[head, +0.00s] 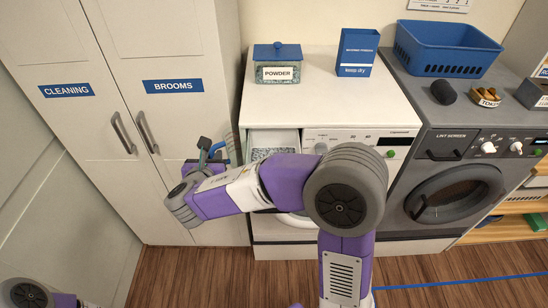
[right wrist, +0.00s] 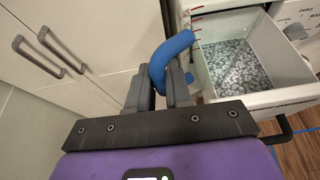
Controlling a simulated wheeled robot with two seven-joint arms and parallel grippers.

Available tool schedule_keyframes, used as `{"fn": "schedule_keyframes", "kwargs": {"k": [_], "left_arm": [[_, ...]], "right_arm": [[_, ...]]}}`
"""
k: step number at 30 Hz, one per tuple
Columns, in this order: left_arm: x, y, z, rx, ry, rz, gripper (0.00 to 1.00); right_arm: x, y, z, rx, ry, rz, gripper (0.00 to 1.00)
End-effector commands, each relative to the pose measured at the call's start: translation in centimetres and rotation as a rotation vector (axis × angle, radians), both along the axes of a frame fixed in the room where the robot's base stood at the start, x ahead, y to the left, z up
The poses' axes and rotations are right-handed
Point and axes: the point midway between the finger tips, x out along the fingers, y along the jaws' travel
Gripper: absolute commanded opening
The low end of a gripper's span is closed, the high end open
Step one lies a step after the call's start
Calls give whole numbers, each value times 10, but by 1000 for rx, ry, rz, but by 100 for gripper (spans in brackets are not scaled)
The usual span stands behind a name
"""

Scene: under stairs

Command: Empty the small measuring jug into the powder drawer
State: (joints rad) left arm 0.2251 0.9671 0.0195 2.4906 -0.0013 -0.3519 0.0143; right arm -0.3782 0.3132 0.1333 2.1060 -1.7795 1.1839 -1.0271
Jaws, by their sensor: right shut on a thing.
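My right gripper (right wrist: 160,85) is shut on the blue handle (right wrist: 174,58) of the small measuring jug. The jug's pale, see-through wall with red marks (right wrist: 196,20) shows in the right wrist view, beside the drawer's left edge. Its inside is hidden, so I cannot tell what it holds. The powder drawer (right wrist: 290,98) is pulled open, a white box with blue-grey speckled granules covering its floor. In the head view the drawer (head: 285,138) is partly behind my right arm, and my right gripper (head: 207,152) is at its left. My left gripper is out of view.
The white washer top (head: 320,100) bears a glass POWDER box (head: 278,73) with blue lid and a blue carton (head: 356,52). A grey dryer (head: 455,150) with a blue basket (head: 448,45) stands right. Cabinet doors (head: 180,45) stand close at left.

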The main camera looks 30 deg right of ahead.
Motion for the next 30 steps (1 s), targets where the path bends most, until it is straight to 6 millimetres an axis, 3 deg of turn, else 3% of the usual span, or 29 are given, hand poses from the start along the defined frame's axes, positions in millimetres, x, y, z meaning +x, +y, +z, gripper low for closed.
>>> {"fn": "schedule_keyframes", "kwargs": {"k": [15,30], "left_arm": [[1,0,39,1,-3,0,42],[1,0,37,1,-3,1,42]], "right_arm": [[0,-1,48,7,-5,0,0],[0,-1,45,7,-4,-1,0]]}}
